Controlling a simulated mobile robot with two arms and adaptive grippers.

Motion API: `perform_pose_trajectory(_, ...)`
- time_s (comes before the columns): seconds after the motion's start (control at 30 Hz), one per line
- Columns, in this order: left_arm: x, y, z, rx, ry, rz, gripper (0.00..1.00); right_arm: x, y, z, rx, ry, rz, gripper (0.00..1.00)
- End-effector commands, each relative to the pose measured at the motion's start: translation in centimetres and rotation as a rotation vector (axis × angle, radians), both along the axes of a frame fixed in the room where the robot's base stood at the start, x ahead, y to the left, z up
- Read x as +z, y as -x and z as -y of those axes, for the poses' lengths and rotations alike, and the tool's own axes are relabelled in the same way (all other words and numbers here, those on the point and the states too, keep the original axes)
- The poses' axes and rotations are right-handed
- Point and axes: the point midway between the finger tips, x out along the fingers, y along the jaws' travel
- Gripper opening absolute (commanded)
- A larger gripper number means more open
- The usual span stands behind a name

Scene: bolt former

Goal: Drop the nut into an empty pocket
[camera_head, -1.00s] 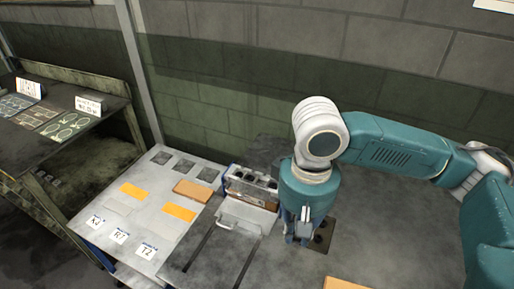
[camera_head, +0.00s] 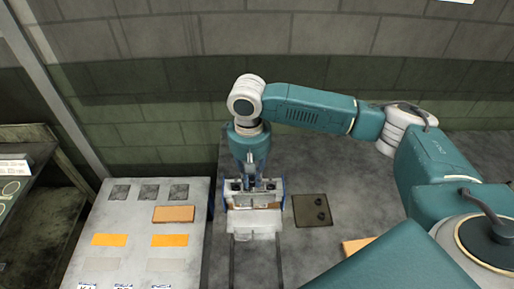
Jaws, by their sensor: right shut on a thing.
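My right gripper (camera_head: 249,184) points straight down over a blue-sided holder (camera_head: 281,193) with a row of dark round pockets at its back. Its fingers are closed together, and the nut between them is too small and hidden to make out. The fingertips are in front of or over the middle of the pocket row; I cannot tell their exact height. Dark pockets show to the left and right of the fingers, and the middle ones are hidden. My left gripper is not in view.
A dark plate with two round holes (camera_head: 312,210) lies right of the holder. A grey board (camera_head: 140,216) with orange and brown pieces stands to the left. A railed slide (camera_head: 256,262) runs in front of the holder. A wall rises behind.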

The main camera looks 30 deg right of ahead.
Motion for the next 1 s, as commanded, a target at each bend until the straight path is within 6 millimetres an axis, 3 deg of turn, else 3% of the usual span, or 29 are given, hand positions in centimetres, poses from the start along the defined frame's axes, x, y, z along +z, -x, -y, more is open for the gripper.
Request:
perform_pose_trajectory(0.03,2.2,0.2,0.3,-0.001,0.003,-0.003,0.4,0.9,-0.8,0.9,0.0,0.003,-0.007,0.0)
perform_pose_trajectory(0.1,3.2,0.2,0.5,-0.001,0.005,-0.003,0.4,0.5,-1.7,1.9,0.011,0.005,-0.006,0.0)
perform_pose_trajectory(0.33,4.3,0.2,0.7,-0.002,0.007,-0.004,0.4,-0.5,-3.1,3.5,0.034,0.007,-0.004,0.0)
perform_pose_trajectory(0.57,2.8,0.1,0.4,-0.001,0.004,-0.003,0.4,-1.8,-3.1,3.6,0.037,0.006,-0.003,0.0)
perform_pose_trajectory(1.0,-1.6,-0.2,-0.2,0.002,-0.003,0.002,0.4,-5.4,-3.1,3.6,0.035,0.007,-0.001,0.0)
